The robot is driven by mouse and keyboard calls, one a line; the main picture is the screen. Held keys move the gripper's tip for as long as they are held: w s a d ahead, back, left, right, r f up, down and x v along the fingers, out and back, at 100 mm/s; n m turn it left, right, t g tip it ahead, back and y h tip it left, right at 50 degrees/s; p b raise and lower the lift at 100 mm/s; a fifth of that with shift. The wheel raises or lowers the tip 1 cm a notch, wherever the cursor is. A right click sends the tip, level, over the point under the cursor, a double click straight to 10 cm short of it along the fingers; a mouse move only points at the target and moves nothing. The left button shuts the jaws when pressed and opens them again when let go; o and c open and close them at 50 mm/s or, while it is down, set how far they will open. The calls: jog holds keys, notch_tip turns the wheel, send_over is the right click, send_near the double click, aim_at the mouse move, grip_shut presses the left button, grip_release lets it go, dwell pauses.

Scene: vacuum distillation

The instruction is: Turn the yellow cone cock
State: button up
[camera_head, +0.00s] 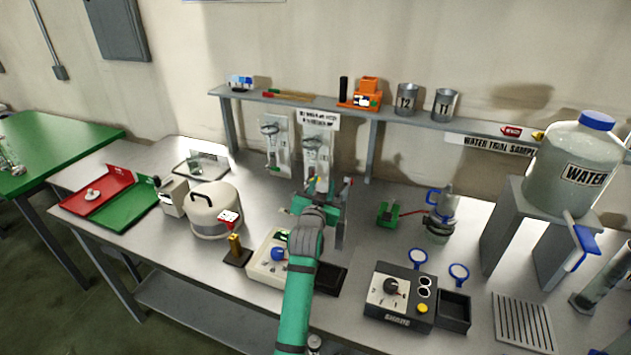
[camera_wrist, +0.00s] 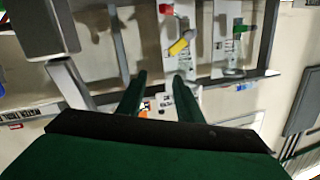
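The yellow cone cock (camera_wrist: 180,46) shows in the wrist view on a pale wall panel (camera_wrist: 190,20), just beyond my fingertips and slightly right of the gap between them. I see no contact with the cock. My arm and gripper hide the lower part of the panel in the head view.
A red handle (camera_wrist: 165,9) sits close to the yellow cock, and a green one (camera_wrist: 240,28) is on the neighbouring panel. A shelf (camera_head: 285,101) runs above.

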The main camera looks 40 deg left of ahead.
jog(key=w+a+f+m+g, duration=0.1)
jog(key=w+a+m, duration=0.1)
jog(key=w+a+f+m, duration=0.1)
jog(key=a+f+m, duration=0.1)
jog(key=a, duration=0.1)
jog(key=w+a+f+m+g+y, duration=0.1)
jog(key=w+a+m, duration=0.1)
jog(key=m, duration=0.1)
jog(key=shift+w+a+f+g, duration=0.15)
jog(key=shift+w+a+g, duration=0.05)
jog(key=shift+w+g, duration=0.15)
dwell(0.4)
grip_shut()
